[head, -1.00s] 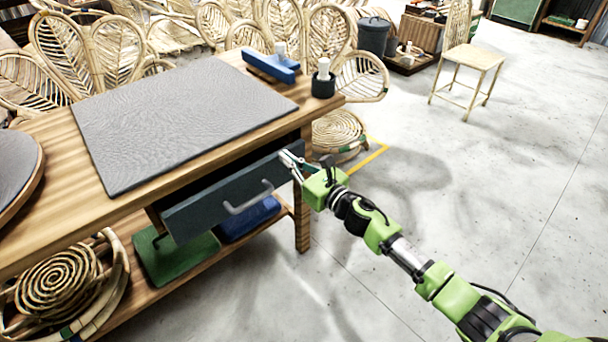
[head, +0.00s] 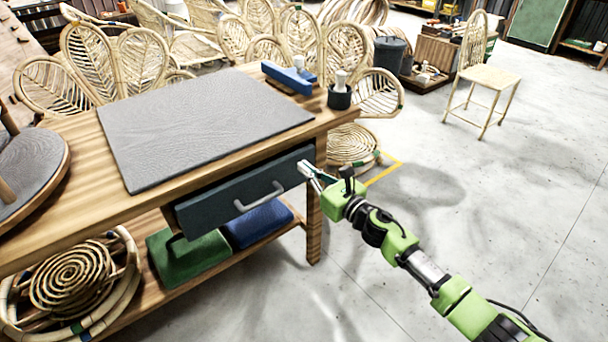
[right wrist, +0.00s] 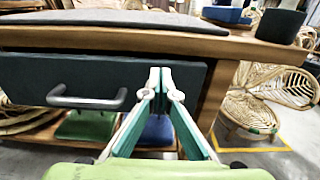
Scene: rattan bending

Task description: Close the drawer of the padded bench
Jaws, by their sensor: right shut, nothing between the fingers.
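The padded bench (head: 290,118) has a wooden top with a grey pad (head: 205,120). Its dark drawer (head: 222,206) is under the top, with a grey bar handle (head: 262,199). The drawer front sits close to the bench frame; I cannot tell whether it is fully flush. My right gripper (head: 304,169) is shut and empty, its tips at the right end of the drawer front, touching or almost touching. In the right wrist view the shut fingers (right wrist: 160,78) point at the drawer front (right wrist: 105,75), right of the handle. My left gripper is not in view.
Folded green (head: 190,258) and blue (head: 258,224) cloths and a rattan coil (head: 70,280) lie on the lower shelf. A blue tool (head: 288,78) and a dark cup (head: 339,97) stand on the bench top.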

